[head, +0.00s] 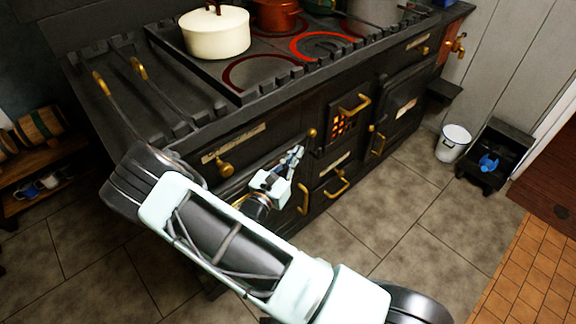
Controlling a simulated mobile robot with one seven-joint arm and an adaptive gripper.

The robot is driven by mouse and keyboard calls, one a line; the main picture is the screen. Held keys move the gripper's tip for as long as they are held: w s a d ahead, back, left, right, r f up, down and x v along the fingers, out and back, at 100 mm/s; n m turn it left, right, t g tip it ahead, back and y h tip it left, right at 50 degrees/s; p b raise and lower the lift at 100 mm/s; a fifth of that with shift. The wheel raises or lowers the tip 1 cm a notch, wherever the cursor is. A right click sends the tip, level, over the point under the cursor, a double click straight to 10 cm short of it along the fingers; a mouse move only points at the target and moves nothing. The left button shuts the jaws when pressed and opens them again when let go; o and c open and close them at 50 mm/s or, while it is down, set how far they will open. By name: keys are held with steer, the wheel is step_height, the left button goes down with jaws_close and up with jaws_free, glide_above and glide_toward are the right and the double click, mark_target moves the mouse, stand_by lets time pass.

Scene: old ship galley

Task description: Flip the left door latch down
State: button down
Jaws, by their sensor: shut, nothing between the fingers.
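The black stove's left door (262,160) is largely covered by my arm. A vertical brass handle (302,198) shows at its right side, below my gripper. A small brass piece (312,133) sits above and right of the gripper; I cannot tell whether it is the latch. My gripper (297,153) is shut and empty, in front of the upper right part of the left door. I cannot tell whether it touches the door. Part of a brass fitting (240,201) shows beside my wrist.
A cream pot (215,32) and a copper pot (277,14) stand on the stove top, near glowing red rings. The tiled floor ahead is clear.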

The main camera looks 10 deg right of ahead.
mark_target(310, 135)
steer(key=x, duration=0.5)
steer(key=shift+w+d+r+b, duration=0.1)
steer(key=shift+w+d+b, duration=0.15)
steer(key=shift+w+b, duration=0.1)
